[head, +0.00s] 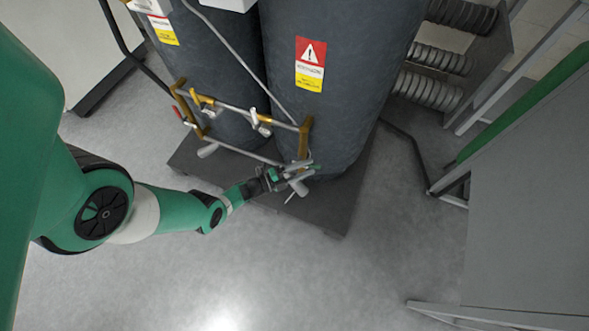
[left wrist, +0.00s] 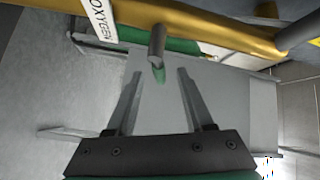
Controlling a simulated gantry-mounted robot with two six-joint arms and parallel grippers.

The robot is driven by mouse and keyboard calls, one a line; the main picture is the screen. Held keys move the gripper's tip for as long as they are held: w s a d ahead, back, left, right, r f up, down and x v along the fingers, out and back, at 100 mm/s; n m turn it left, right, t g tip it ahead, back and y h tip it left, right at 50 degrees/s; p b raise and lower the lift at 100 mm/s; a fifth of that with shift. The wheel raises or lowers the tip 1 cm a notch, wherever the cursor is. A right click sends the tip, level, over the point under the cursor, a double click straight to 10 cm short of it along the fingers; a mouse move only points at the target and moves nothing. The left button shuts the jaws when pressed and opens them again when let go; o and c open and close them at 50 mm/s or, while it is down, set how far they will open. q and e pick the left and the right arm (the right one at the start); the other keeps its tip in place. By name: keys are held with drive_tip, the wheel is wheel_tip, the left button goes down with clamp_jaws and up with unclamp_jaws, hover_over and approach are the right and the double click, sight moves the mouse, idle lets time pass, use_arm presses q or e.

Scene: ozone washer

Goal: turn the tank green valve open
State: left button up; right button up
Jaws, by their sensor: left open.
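The tank green valve shows in the left wrist view as a short grey stem with a green tip (left wrist: 160,75), below a yellow pipe (left wrist: 210,24) with a white OXYGEN label (left wrist: 98,19). In the head view a small bit of green (head: 315,167) shows at my left gripper's end, low in front of the right tank. My left gripper (head: 297,171) is open. In the left wrist view its two fingers (left wrist: 158,85) stand apart, one on each side of the green tip as seen; I cannot tell whether they touch it. My right gripper is not in view.
Two tall dark tanks (head: 330,60) with warning labels stand on a dark base (head: 342,205). Yellow and grey piping (head: 205,100) with a red handle crosses in front of them. Grey panels (head: 530,190) stand at the right. The floor in front (head: 300,270) is clear.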

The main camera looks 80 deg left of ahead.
use_arm(q)
drive_tip(key=s, duration=0.5)
drive_tip(key=shift+s+d+f, duration=0.15)
drive_tip(key=shift+s+d, duration=0.25)
